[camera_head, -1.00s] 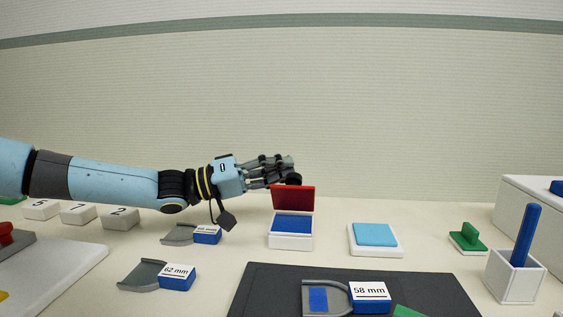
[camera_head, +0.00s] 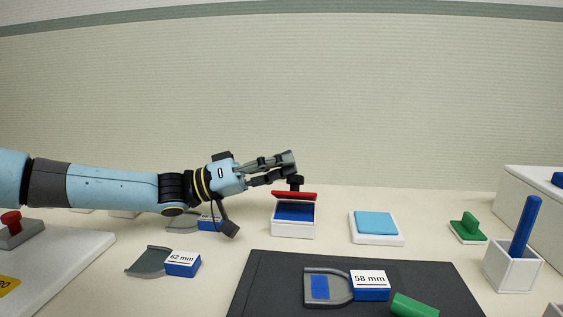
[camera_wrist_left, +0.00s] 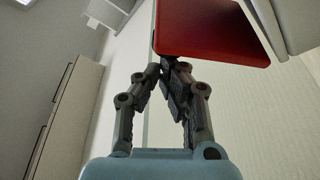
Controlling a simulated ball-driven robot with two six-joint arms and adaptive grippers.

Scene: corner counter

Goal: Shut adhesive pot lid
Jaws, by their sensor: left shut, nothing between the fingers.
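The adhesive pot is a white box (camera_head: 293,230) with blue inside (camera_head: 294,211). Its red lid (camera_head: 293,195) has a black knob and is tilted low over the box, with a gap at the front where the blue still shows. My left gripper (camera_head: 294,171) is shut and empty, its fingertips just above the lid and close to the knob. In the left wrist view the shut fingers (camera_wrist_left: 172,64) are by the red lid (camera_wrist_left: 212,30); I cannot tell if they touch it. My right gripper is not in view.
A light blue pad on a white base (camera_head: 375,226) is right of the pot. A dark mat (camera_head: 270,290) with a 58 mm piece (camera_head: 370,285) lies in front. A green stamp-like piece (camera_head: 467,228) and a white holder with a blue rod (camera_head: 511,268) stand right. A 62 mm piece (camera_head: 182,264) lies left.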

